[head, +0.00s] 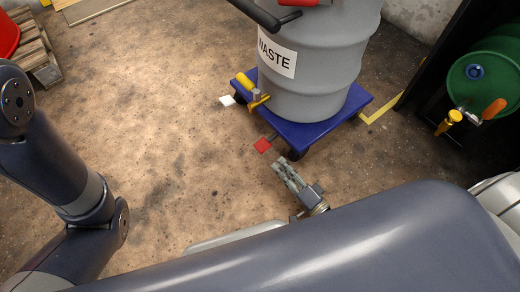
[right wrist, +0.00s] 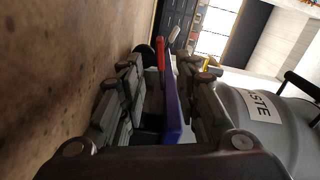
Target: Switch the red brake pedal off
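The red brake pedal (head: 262,145) sticks out from the front edge of the blue dolly (head: 312,132), low over the floor. In the right wrist view the red pedal (right wrist: 161,54) shows edge-on beyond the fingers. My right gripper (head: 282,165) is just in front of the pedal, low and slightly to its right, apart from it. In the right wrist view my right gripper (right wrist: 160,72) is open, with the dolly's blue edge (right wrist: 172,105) showing between its fingers. A white pedal (head: 227,100) sits at the dolly's left side. My left gripper is out of view.
A grey waste drum (head: 322,60) stands on the dolly, with a yellow-handled tap (head: 258,98) near the pedals. A green drum (head: 488,80) with taps is at the right. A wooden pallet (head: 38,58) is at the far left. The floor on the left is clear.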

